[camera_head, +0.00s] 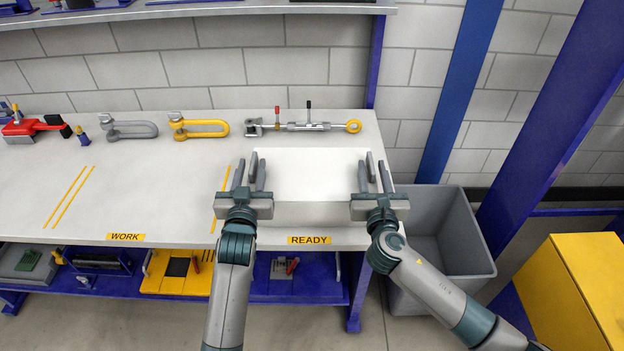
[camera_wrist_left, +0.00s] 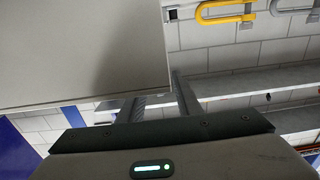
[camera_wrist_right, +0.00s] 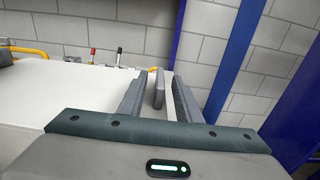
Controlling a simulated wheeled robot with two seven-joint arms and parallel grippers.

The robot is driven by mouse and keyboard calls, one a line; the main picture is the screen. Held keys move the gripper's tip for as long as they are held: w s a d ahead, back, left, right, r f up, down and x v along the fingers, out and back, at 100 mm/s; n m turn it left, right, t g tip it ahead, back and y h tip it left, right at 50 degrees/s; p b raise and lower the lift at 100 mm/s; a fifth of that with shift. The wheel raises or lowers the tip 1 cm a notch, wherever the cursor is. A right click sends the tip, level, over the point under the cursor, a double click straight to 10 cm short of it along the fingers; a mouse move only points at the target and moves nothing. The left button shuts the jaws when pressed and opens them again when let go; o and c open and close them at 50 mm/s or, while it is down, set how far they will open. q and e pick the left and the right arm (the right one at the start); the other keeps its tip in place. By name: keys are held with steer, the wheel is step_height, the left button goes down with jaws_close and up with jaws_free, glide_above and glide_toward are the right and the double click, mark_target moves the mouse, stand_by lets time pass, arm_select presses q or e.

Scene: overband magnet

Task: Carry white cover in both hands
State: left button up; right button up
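The white cover (camera_head: 315,175) is a box-like piece at the READY label, between my two grippers. My left gripper (camera_head: 249,172) is at its left end with the fingers apart. In the left wrist view a pale panel, apparently the cover (camera_wrist_left: 85,50), fills the upper left, beside the fingers (camera_wrist_left: 158,100). My right gripper (camera_head: 374,176) is at its right end, fingers apart. In the right wrist view a narrow grey and white piece stands between the fingers (camera_wrist_right: 158,95), with a gap to the left finger. I cannot tell whether the cover touches the table.
The worktable (camera_head: 130,190) is clear at the WORK label. Grey (camera_head: 130,130) and yellow shackles (camera_head: 198,128) and a turnbuckle (camera_head: 305,126) lie along its back. A grey bin (camera_head: 465,230) stands at the right, near a yellow cabinet (camera_head: 570,290) and blue posts (camera_head: 455,95).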

arm_select(q)
steer(key=shift+w, duration=0.2)
arm_select(e)
steer(key=shift+w, duration=0.15)
arm_select(q)
jaws_close()
arm_select(e)
jaws_close()
arm_select(q)
steer(key=shift+r, duration=0.2)
arm_select(e)
steer(key=shift+r, duration=0.2)
